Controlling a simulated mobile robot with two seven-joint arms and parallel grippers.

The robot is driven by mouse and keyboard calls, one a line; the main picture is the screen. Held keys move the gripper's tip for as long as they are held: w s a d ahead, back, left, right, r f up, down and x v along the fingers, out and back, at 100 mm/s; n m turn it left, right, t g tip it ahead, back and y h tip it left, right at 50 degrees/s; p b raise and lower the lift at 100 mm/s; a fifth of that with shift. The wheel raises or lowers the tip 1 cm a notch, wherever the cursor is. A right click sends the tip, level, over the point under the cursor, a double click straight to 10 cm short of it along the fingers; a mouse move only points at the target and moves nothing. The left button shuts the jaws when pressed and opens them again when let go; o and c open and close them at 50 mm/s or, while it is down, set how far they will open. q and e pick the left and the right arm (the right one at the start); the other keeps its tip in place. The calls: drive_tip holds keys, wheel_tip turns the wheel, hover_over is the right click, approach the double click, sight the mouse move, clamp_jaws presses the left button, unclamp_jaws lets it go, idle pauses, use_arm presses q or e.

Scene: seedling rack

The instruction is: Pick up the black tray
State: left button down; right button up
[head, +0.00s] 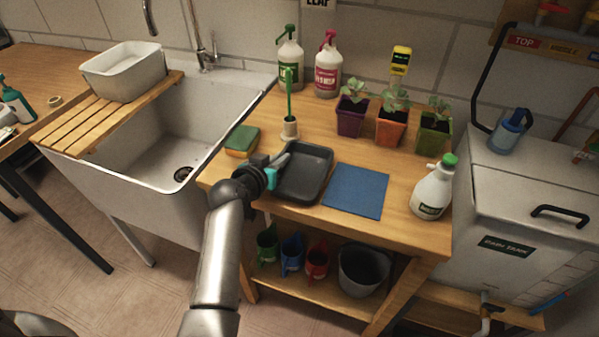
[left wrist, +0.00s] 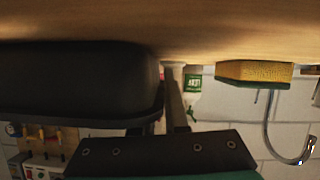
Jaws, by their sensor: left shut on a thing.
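The black tray (head: 303,190) is a shallow rectangular pan on the wooden workbench, left of a blue mat. In the left wrist view the tray (left wrist: 75,75) fills the left side, its wall close up. My left gripper (head: 279,163) is at the tray's left edge, shut on its rim. In the left wrist view the fingers (left wrist: 172,105) meet the rim; the picture is upside down. I cannot tell whether the tray touches the bench. My right gripper is not in view.
The blue mat (head: 356,191) lies right of the tray, with a white spray bottle (head: 433,190) beyond. A sponge (head: 242,139) and a brush in a holder (head: 290,127) stand close behind. Three potted seedlings (head: 391,125) are at the back; a sink (head: 190,120) is left.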

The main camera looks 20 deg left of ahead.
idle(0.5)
use_arm(q)
drive_tip(key=shift+r+p, duration=0.45)
drive_tip(key=shift+r, duration=0.6)
wheel_tip(320, 180, up, 18)
drive_tip(key=p, duration=0.5)
drive_tip(key=s+d+r+n+y+b, duration=0.1)
drive_tip(key=s+d+r+b, duration=0.2)
drive_tip(key=s+d+r, duration=0.3)
wheel_tip(320, 180, up, 4)
drive_tip(key=shift+s+d+f, duration=0.1)
drive_tip(key=shift+s+d, duration=0.2)
drive_tip(key=shift+s, duration=0.35)
